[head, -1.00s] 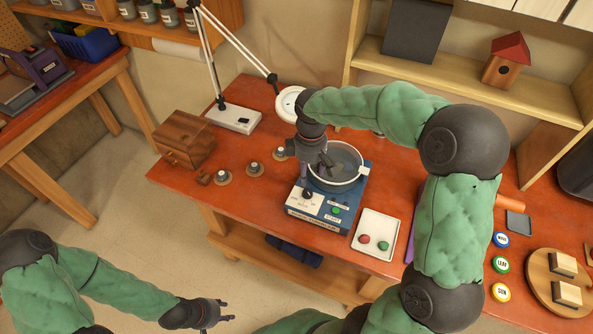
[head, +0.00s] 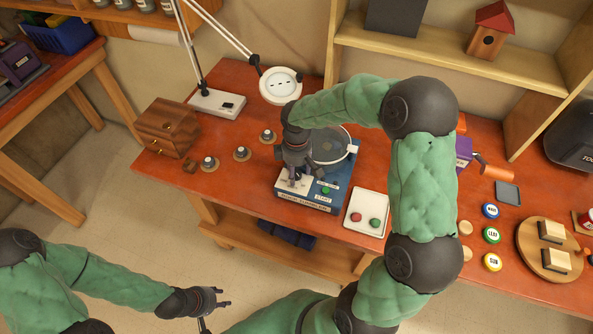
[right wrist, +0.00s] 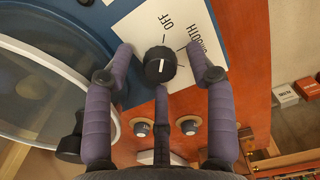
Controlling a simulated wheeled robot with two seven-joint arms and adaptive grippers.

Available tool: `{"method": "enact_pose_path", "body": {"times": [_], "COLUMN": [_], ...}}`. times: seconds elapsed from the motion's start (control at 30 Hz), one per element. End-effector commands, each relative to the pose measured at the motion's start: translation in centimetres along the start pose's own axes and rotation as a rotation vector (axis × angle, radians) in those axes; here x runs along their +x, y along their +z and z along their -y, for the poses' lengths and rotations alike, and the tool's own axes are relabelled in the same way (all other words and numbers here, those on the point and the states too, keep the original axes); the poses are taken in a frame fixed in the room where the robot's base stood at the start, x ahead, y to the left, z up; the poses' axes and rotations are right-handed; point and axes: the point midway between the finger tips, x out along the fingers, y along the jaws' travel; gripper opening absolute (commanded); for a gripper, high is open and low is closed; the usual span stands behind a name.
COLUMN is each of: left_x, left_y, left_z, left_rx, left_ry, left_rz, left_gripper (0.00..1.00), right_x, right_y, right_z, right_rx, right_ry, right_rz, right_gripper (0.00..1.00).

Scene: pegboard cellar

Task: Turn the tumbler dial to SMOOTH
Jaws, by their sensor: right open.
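The tumbler (head: 335,172) is a blue box with a round drum on top, standing on the red-brown bench. Its black dial (right wrist: 160,65) sits on a white label plate (right wrist: 140,28), with OFF above it and SMOOTH to its upper right in the right wrist view. The dial's white mark lies about upright in that view. My right gripper (head: 292,180) is over the plate and hides the dial in the head view. Its fingers (right wrist: 160,60) are open on either side of the dial, without visible contact. My left gripper (head: 226,297) is open and empty, low in front of the bench.
A green START button (head: 325,190) is on the tumbler's front. A white tray (head: 354,224) with red and green pieces stands to its right. Several small knobs on round bases and a wooden box (head: 167,128) are to the left. A lamp (head: 281,86) stands behind.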

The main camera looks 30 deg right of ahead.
Motion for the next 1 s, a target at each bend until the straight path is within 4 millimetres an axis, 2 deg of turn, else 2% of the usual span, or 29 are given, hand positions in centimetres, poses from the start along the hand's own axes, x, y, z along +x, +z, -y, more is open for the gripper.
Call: {"method": "enact_pose_path", "body": {"times": [0.23, 0.27, 0.4, 0.47, 0.77, 1.0], "left_x": [-0.01, -0.01, -0.01, 0.00, 0.04, 0.26], "left_y": [0.00, 0.00, -0.01, -0.01, -0.01, -0.01], "left_z": [0.00, 0.00, 0.00, 0.00, 0.02, 0.09], "left_rx": [0.000, 0.000, 0.000, 0.000, 0.000, 0.000], "left_ry": [0.000, 0.000, 0.000, 0.000, 0.000, 0.000], "left_rz": [0.000, 0.000, 0.000, 0.000, 0.000, 0.000], "left_gripper": [0.40, 0.40, 0.40, 0.40, 0.40, 0.40], "right_x": [0.08, 0.07, 0.06, 0.06, 0.07, 0.08], "right_y": [-0.01, -0.01, -0.02, -0.02, -0.02, -0.05], "right_z": [-0.01, -0.01, -0.01, -0.01, -0.02, -0.05], "right_rx": [0.000, 0.000, 0.000, 0.000, 0.018, 0.123], "right_ry": [0.000, 0.000, 0.000, 0.000, 0.001, 0.001], "right_rz": [0.000, 0.000, 0.000, 0.000, -0.001, -0.002], "right_gripper": [0.56, 0.53, 0.14, 0.00, 0.00, 0.00]}}
